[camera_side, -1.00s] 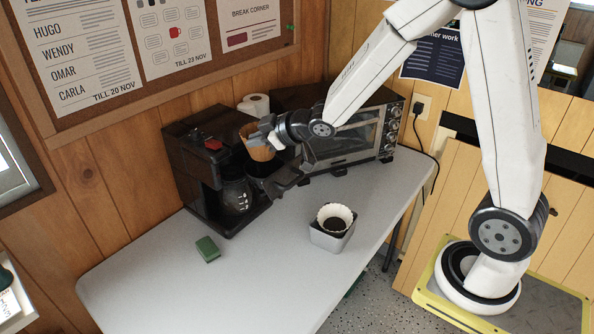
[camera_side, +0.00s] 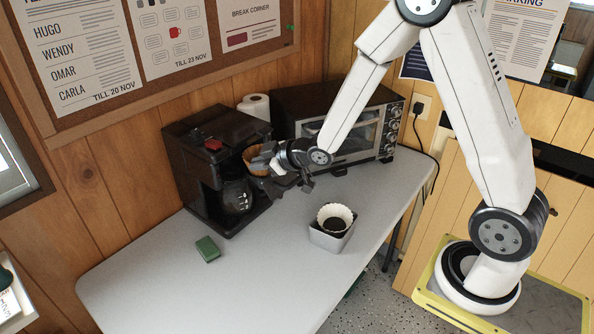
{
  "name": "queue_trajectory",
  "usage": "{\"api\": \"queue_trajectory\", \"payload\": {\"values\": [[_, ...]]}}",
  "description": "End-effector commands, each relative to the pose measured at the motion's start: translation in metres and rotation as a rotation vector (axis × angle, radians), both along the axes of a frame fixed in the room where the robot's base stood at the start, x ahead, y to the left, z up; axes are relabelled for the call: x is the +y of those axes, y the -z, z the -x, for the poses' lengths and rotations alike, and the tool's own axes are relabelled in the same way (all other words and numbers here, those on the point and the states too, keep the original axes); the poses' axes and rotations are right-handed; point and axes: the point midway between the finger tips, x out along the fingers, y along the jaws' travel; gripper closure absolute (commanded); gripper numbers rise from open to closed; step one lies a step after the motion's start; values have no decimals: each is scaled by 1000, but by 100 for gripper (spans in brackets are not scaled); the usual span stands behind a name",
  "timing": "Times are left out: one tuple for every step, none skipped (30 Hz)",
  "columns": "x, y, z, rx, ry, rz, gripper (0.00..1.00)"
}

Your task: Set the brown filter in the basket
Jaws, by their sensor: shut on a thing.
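The brown filter (camera_side: 256,160) is a ribbed paper cup at the right side of the black coffee maker (camera_side: 191,150). My gripper (camera_side: 262,162) is shut on it. The filter sits low, at the height of the dark basket (camera_side: 272,186), whose edge shows just below my gripper. My gripper and the filter hide most of the basket, so I cannot tell whether the filter touches its bottom.
A glass carafe (camera_side: 237,195) stands in the coffee maker. A grey container (camera_side: 331,239) with a white filter (camera_side: 335,216) holding dark grounds and a green sponge (camera_side: 207,249) are on the table (camera_side: 250,285). A toaster oven (camera_side: 345,135) and paper roll (camera_side: 255,106) stand behind.

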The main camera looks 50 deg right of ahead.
Motion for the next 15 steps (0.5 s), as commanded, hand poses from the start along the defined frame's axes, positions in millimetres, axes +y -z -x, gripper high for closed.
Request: {"api": "queue_trajectory", "payload": {"values": [[0, 4, 0, 1, 0, 0, 100], [0, 5, 0, 1, 0, 0, 100], [0, 7, 0, 1, 0, 0, 100], [0, 8, 0, 1, 0, 0, 100], [0, 8, 0, 0, 0, 0, 100], [0, 8, 0, 0, 0, 0, 100], [0, 8, 0, -1, 0, 1, 100], [0, 8, 0, -1, 0, 1, 100], [0, 8, 0, -1, 0, 1, 100], [0, 8, 0, -1, 0, 1, 100], [0, 8, 0, -1, 0, 1, 100], [0, 8, 0, -1, 0, 1, 100], [0, 8, 0, -1, 0, 1, 100], [0, 9, 0, 0, 0, 0, 100], [0, 10, 0, 0, 0, 0, 100]]}}
